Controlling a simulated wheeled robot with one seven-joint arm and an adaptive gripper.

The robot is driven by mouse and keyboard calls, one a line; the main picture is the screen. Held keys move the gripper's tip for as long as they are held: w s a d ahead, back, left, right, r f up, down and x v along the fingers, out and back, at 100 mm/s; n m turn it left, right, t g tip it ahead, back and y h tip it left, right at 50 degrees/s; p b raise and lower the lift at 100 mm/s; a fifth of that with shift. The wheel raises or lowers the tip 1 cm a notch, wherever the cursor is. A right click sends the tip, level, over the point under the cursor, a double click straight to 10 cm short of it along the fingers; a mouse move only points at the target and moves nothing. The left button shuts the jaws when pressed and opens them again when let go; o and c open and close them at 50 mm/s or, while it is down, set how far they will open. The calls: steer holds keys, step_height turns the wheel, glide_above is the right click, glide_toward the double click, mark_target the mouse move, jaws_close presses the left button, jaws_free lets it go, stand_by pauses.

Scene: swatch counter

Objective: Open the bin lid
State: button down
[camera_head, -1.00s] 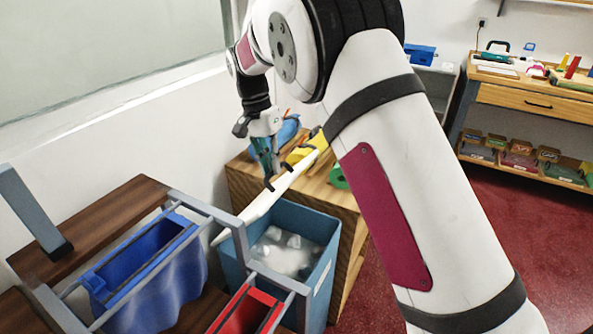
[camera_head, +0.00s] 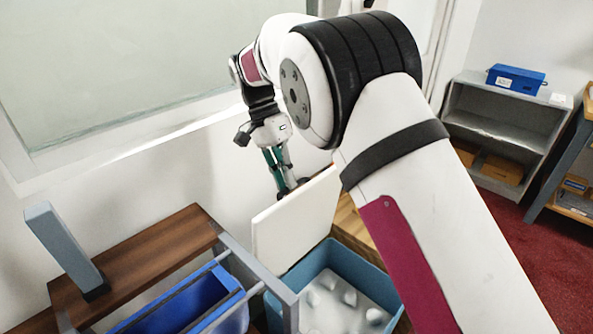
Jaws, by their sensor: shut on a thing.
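The bin (camera_head: 276,312) is a blue-teal open-topped box at the bottom middle, with white crumpled stuff inside. Its white lid (camera_head: 290,230) stands steeply tilted up along the bin's far side, with its flat face toward me. My gripper (camera_head: 290,190) is at the lid's top edge, its fingers pointing down and shut on the lid. The lid's right end is hidden behind my arm.
A wooden stand with a grey frame (camera_head: 264,268) holding a blue sling bin (camera_head: 205,298) is close on the left of the bin. A wooden box (camera_head: 349,222) is behind the bin. A grey shelf (camera_head: 500,128) stands far right, with red floor before it.

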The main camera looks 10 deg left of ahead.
steer(key=shift+s+a+f+g, duration=0.15)
steer(key=shift+f+g, duration=0.15)
steer(key=shift+f, duration=0.85)
steer(key=c, duration=1.9)
jaws_free()
steer(key=shift+o, duration=1.2)
steer(key=shift+w+f, duration=0.2)
steer(key=shift+w, duration=0.05)
steer(key=v, duration=0.8)
steer(key=shift+s, duration=0.2)
